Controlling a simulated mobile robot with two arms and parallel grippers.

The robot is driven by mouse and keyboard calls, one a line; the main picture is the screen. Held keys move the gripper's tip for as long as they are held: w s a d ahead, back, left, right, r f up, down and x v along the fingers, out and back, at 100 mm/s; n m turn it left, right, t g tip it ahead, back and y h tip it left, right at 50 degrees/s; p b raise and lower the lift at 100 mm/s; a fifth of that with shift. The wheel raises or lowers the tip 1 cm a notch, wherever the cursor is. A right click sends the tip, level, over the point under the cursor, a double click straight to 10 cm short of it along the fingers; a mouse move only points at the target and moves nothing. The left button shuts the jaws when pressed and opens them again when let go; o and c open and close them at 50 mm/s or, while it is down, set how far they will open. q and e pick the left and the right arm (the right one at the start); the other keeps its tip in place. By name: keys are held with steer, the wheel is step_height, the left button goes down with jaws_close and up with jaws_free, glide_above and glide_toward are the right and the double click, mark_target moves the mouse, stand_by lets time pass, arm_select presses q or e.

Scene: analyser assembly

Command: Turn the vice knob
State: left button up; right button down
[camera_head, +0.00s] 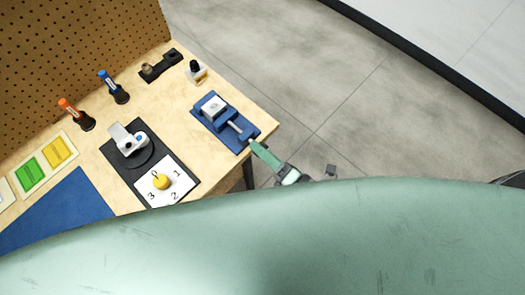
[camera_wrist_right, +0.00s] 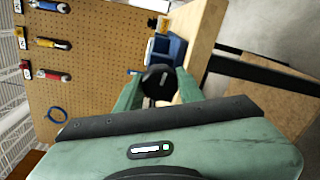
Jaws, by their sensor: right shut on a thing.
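The blue vice (camera_head: 208,119) stands at the right edge of the wooden table in the head view, with a white block (camera_head: 213,106) between its jaws. Its screw (camera_head: 235,127) points toward the table edge. My right gripper (camera_head: 257,149) reaches in from beyond that edge and is shut on the vice knob. In the right wrist view the dark round knob (camera_wrist_right: 159,82) sits between the two green fingers of my gripper (camera_wrist_right: 157,88), with the blue vice (camera_wrist_right: 172,48) behind it. In the head view the fingers hide the knob. My left gripper is not in view.
A black plate with a yellow dial (camera_head: 161,181) and a white device (camera_head: 128,138) lies left of the vice. Orange (camera_head: 76,114) and blue (camera_head: 113,86) handled tools stand behind, near the pegboard (camera_head: 70,50). Free floor (camera_head: 300,80) lies to the right.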

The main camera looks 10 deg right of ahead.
steer(key=n+b, duration=0.2)
steer(key=n, duration=0.2)
steer(key=shift+f, duration=0.2)
steer(key=shift+n+b, duration=0.3)
steer(key=shift+n, duration=0.1)
steer(key=c, duration=0.9)
jaws_free()
steer(key=shift+r, duration=0.1)
steer(key=shift+d, duration=0.1)
steer(key=b+v, duration=0.1)
steer(key=v, duration=0.6)
steer(key=shift+s+d+b, duration=0.15)
steer(key=shift+s+b, duration=0.2)
steer(key=shift+b, duration=0.05)
